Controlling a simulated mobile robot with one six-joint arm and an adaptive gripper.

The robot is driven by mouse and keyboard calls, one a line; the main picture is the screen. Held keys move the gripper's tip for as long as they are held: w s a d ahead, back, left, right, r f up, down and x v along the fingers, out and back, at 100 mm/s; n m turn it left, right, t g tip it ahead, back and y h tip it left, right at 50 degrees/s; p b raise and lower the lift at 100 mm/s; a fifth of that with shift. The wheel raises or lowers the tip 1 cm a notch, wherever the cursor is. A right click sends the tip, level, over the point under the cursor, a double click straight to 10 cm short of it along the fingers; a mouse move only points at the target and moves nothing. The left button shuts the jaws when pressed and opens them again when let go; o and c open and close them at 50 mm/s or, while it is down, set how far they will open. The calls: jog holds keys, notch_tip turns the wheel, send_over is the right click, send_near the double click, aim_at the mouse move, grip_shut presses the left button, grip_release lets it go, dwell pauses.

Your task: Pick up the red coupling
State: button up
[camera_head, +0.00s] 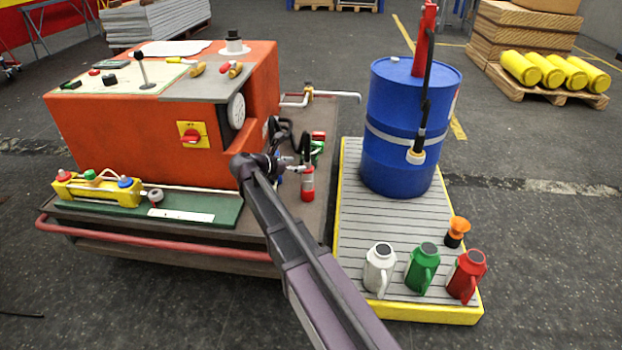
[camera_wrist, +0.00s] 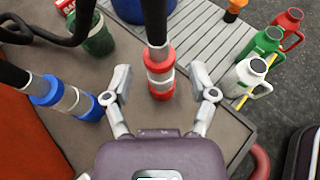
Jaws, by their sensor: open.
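The red coupling (camera_wrist: 160,75) is a red and silver cylinder on the end of a black hose in the wrist view. It also shows in the head view (camera_head: 308,184), upright near the right edge of the cart top. My gripper (camera_wrist: 159,84) is open, with one finger on each side of the red coupling. A gap shows between the coupling and each finger. In the head view my gripper (camera_head: 284,164) is partly hidden by hoses and my arm.
A blue coupling (camera_wrist: 66,97) is to the left, and a green coupling (camera_wrist: 94,36) stands behind it. The orange machine (camera_head: 150,135) fills the cart's left. A blue drum (camera_head: 405,150) and white, green and red jugs (camera_head: 467,276) stand on the yellow-edged platform (camera_head: 345,245).

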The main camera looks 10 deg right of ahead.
aim_at(305, 164)
jog(key=shift+w+d, duration=0.1)
jog(key=shift+d, duration=0.05)
jog(key=shift+b+x, duration=1.1)
jog(key=shift+x, duration=1.45)
jog(key=shift+f, duration=0.15)
jog(key=shift+c, duration=0.2)
grip_shut()
